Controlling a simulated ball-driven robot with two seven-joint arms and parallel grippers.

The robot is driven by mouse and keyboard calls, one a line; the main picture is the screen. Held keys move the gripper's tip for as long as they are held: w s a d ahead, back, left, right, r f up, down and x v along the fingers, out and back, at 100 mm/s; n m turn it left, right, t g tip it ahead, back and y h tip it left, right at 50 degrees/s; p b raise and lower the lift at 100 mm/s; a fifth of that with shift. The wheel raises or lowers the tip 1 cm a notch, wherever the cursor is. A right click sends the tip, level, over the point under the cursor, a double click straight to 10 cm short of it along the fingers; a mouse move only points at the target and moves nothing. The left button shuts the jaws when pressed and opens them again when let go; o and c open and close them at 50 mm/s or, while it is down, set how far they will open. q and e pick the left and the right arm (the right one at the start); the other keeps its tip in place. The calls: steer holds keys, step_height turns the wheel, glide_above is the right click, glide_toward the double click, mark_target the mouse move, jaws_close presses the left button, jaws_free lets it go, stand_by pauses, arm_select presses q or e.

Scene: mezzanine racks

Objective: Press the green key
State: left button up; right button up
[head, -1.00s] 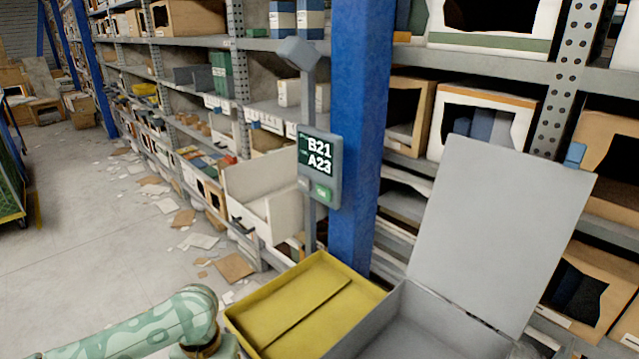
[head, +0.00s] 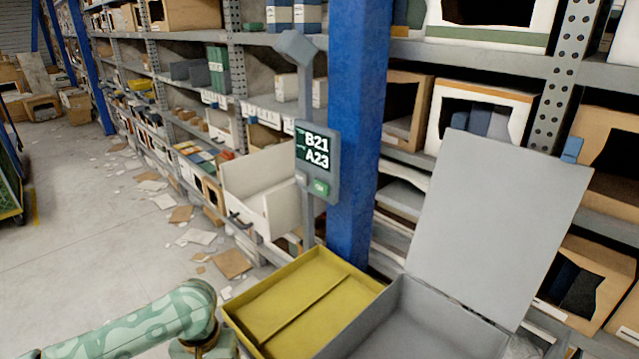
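The green key (head: 320,188) is a small green button at the lower right of a grey panel (head: 333,166) on a post beside the blue column. The panel's dark screen (head: 315,151) reads B21 and A23. A paler grey key (head: 301,178) sits left of the green one. Nothing touches the keys. My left arm comes in at the bottom left, below and left of the panel, but its gripper is out of the picture. My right gripper is not in view.
A yellow tray (head: 262,311) and an open grey box (head: 420,325) with a raised lid (head: 497,225) stand below the panel. The blue column (head: 357,130) is right behind it. A white bin (head: 250,208) juts from the shelves. Papers and cardboard litter the floor at left.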

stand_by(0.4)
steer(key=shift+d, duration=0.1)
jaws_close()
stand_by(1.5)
